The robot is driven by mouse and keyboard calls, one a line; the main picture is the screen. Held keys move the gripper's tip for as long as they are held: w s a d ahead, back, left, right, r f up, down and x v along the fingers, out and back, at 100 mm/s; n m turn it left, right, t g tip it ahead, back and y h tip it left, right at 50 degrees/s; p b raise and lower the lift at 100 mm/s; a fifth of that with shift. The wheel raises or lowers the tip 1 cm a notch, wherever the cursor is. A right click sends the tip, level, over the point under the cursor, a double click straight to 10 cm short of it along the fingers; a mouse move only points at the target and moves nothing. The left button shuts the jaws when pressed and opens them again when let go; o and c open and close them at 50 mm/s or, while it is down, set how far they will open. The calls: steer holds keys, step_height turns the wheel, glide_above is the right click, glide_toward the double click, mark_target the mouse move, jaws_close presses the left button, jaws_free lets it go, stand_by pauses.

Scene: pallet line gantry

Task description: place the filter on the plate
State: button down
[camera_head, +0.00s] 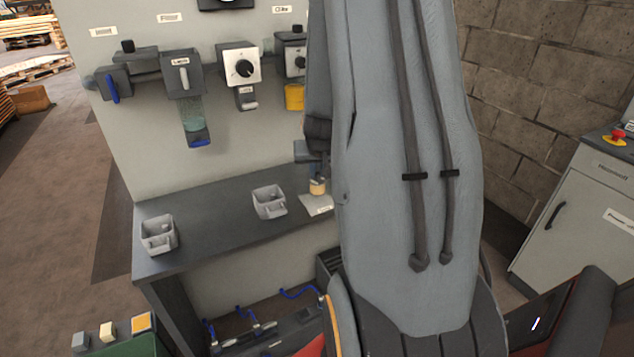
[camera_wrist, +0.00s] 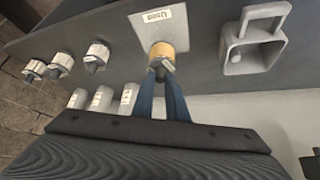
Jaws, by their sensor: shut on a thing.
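The filter is a small tan-yellow cylinder (camera_wrist: 170,49) at the tips of my gripper (camera_wrist: 161,75). My gripper's two blue fingers are shut on it. The plate is a pale square with a label reading "Used" (camera_wrist: 152,17), and the filter overlaps its near edge in the wrist view. In the head view the filter (camera_head: 318,188) shows just over the plate (camera_head: 316,206) on the dark bench. I cannot tell whether the filter touches the plate. My arm hides much of the right part of the bench in the head view.
A grey handled bin (camera_wrist: 234,60) stands right of the plate in the wrist view. Two grey bins (camera_head: 269,203) (camera_head: 158,246) stand on the bench in the head view. Several fittings (camera_wrist: 98,55) and pale labelled cylinders (camera_wrist: 101,98) are at left. Wall devices (camera_head: 240,66) hang above the bench.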

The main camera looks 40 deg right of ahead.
mark_target(318, 181)
steer(key=shift+f, duration=1.45)
steer(key=shift+f, duration=0.15)
steer(key=c, duration=1.7)
jaws_free()
steer(key=shift+c, duration=0.2)
